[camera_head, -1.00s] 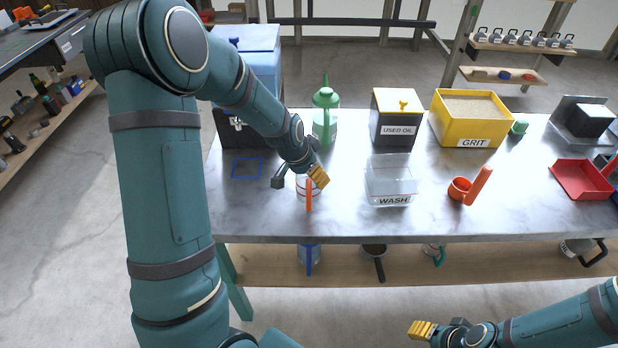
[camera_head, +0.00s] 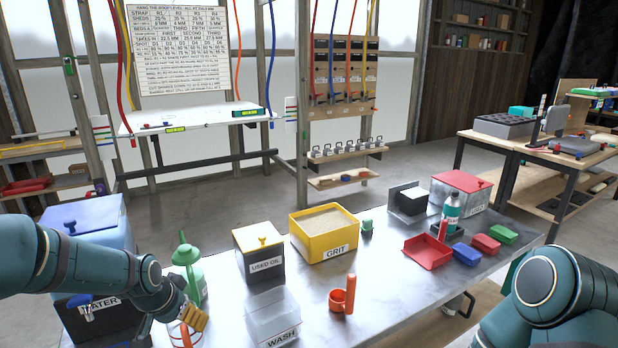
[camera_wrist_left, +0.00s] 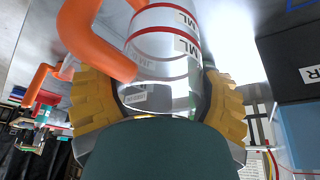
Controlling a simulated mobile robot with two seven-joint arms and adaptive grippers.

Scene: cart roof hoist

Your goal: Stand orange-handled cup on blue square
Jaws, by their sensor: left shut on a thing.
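The orange-handled cup (camera_head: 177,338) is at the bottom left of the head view, partly cut off by the frame edge. It is clear with red bands, and its orange handle (camera_wrist_left: 97,38) shows large in the left wrist view. My left gripper (camera_head: 176,321) is shut on the cup, with yellow finger pads on both sides of its body (camera_wrist_left: 160,60). I cannot tell whether the cup touches the table. A bit of blue outline (camera_wrist_left: 300,5), likely the blue square, shows at the top right of the wrist view. The square is out of the head view. My right gripper is not in view.
A green can (camera_head: 188,262) stands just behind the cup, with the blue-topped water box (camera_head: 85,215) to the left. The WASH bin (camera_head: 273,318), USED OIL box (camera_head: 262,265) and orange cup-like scoop (camera_head: 342,299) are to the right. Yellow GRIT box (camera_head: 325,235) stands behind.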

